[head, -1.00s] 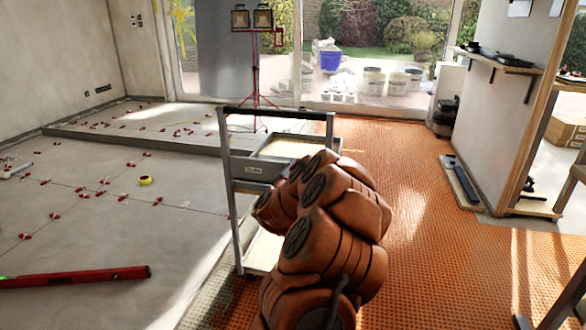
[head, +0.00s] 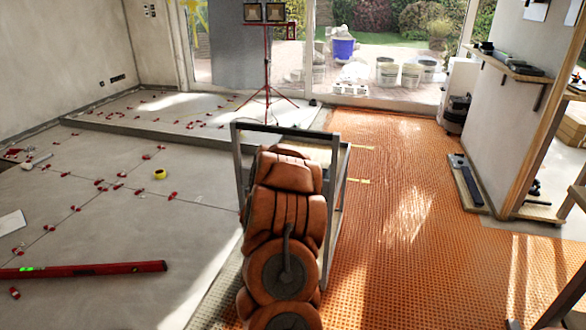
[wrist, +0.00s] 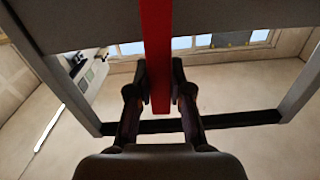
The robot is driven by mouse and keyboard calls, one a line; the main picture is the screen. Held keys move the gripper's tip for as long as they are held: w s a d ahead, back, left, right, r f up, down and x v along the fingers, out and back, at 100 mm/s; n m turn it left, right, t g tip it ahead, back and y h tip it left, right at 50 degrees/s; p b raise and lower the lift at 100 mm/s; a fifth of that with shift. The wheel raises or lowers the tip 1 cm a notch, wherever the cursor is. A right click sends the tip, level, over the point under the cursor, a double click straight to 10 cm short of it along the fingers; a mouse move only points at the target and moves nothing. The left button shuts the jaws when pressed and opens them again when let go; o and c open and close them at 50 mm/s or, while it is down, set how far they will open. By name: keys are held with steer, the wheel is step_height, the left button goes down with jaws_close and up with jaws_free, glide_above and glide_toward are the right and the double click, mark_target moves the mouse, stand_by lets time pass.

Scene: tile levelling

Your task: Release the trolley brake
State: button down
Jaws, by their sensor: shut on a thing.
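The trolley (head: 240,170) stands ahead of me, a grey frame with a black top handle bar (head: 285,130); my orange arm hides much of it in the head view. In the wrist view the trolley's grey legs slant at both sides, with a grey panel across the top and a black bar (wrist: 235,119) across the middle. A red lever (wrist: 157,30) comes down from the panel; it looks like the brake lever. My gripper (wrist: 160,78) is shut on it, with a dark finger on each side. In the head view my gripper is hidden behind my arm.
A red spirit level (head: 85,269) and yellow tape (head: 160,174) lie on the grey floor at left. A red work-light tripod (head: 267,70) stands behind the trolley. Orange matting (head: 400,220) is clear at right, beside a wall shelf (head: 510,65).

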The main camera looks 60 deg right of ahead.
steer(key=shift+w+r+n+p, duration=0.1)
steer(key=shift+w+n+p, duration=0.2)
steer(key=shift+n+p, duration=0.2)
steer(key=shift+a, duration=0.1)
steer(key=c, duration=1)
jaws_free()
steer(key=shift+c, duration=0.2)
steer(key=v, duration=1.2)
